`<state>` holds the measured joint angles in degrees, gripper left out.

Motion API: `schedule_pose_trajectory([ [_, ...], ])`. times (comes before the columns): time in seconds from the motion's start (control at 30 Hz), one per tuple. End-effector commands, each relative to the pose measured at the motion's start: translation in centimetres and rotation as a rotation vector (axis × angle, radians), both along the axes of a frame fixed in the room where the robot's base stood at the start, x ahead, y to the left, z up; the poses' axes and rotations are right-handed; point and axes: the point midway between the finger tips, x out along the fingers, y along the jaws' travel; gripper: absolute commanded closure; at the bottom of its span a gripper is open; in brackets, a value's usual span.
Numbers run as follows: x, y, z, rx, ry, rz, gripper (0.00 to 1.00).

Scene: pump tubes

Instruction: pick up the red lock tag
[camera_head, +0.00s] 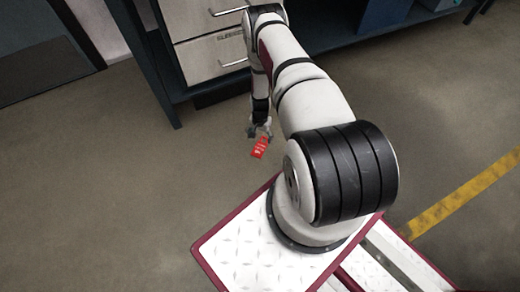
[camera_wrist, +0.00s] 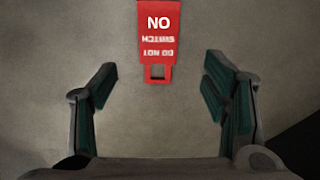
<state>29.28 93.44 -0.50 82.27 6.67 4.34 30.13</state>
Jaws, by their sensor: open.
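The red lock tag (camera_head: 260,147) appears close to my gripper's end in the head view, over the floor. In the wrist view the red lock tag (camera_wrist: 159,40) is at the top centre, with white lettering and a small square loop at its lower end. My gripper (camera_wrist: 160,90) is open, with its two green-padded fingers spread left and right. The tag's loop end lies between and a little beyond the fingers, touching neither. In the head view my gripper (camera_head: 259,131) is small and just above the tag. I cannot tell how high the tag is.
A cabinet with pale drawers (camera_head: 215,58) and metal handles stands at the back, behind my gripper. A dark bench frame (camera_head: 155,85) has a leg reaching the floor. The brown floor (camera_head: 110,200) is clear at left. A yellow line (camera_head: 465,195) crosses the floor at right.

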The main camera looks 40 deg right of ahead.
Motion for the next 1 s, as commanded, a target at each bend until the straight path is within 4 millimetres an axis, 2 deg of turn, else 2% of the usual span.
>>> schedule_pose_trajectory([
  [0.03,0.0,0.0,-1.1,0.000,0.000,0.000,0.32],
  [0.1,0.0,0.0,-1.8,-0.001,0.000,0.000,0.32],
  [0.47,0.0,-0.1,-3.7,-0.001,0.000,0.000,0.32],
  [0.73,0.0,-0.2,-7.1,0.000,0.000,0.001,0.32],
  [1.0,0.1,-0.2,-7.5,0.000,0.000,0.001,0.32],
])
